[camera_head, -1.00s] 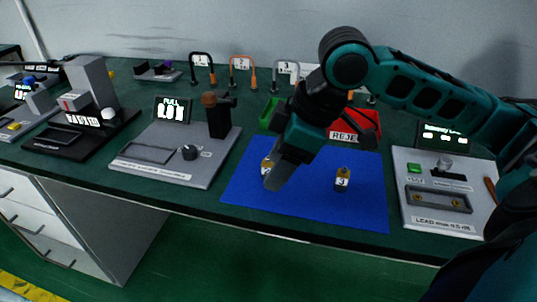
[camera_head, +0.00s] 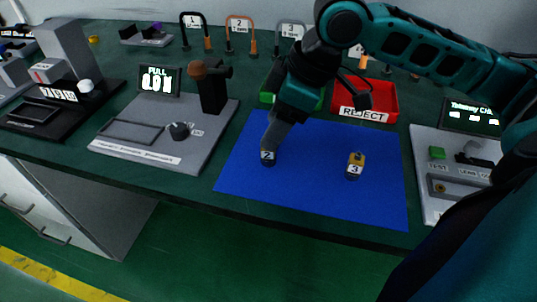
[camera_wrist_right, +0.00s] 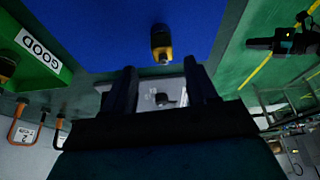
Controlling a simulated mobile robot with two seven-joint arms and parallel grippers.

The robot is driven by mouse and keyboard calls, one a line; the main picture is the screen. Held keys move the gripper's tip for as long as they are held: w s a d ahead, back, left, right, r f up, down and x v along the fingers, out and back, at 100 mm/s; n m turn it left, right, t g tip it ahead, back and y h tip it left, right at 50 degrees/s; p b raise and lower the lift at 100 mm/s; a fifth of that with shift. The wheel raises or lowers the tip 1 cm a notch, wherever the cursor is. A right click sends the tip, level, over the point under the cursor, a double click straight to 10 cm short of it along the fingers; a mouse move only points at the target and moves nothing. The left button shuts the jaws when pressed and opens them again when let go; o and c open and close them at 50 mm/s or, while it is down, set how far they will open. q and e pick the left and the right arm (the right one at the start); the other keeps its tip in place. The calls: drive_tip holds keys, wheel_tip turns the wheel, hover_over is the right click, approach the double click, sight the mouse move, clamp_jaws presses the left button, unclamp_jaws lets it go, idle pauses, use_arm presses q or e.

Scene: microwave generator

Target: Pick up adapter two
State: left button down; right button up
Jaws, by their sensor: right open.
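Adapter two (camera_head: 267,158), a small dark block with a "2" label, stands on the left part of the blue mat (camera_head: 320,196). My right gripper (camera_head: 272,138) points down just above and behind it and overlaps its upper part; contact cannot be told. In the right wrist view, the open fingers (camera_wrist_right: 162,88) have empty space between them. A dark and yellow adapter (camera_wrist_right: 161,43) lies beyond the tips, lined up with the gap; its number does not show. Adapter three (camera_head: 355,166), yellow-topped, stands to the right on the mat. My left gripper is out of view.
A red REJECT bin (camera_head: 364,100) stands behind the mat; the green bin (camera_head: 266,97) beside it is partly hidden by my arm. A pull tester (camera_head: 165,132) stands left, another test device (camera_head: 462,165) right. Numbered cable hooks (camera_head: 238,35) stand behind. The mat's front is clear.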

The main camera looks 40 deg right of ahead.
drive_tip(key=b+x, duration=0.1)
drive_tip(key=x, duration=0.2)
drive_tip(key=b+x, duration=0.1)
drive_tip(key=x, duration=0.1)
drive_tip(key=shift+s+a+f, duration=0.15)
drive_tip(key=shift+a+f, duration=0.05)
drive_tip(key=shift+f, duration=0.25)
clamp_jaws()
drive_tip(key=shift+r, duration=0.15)
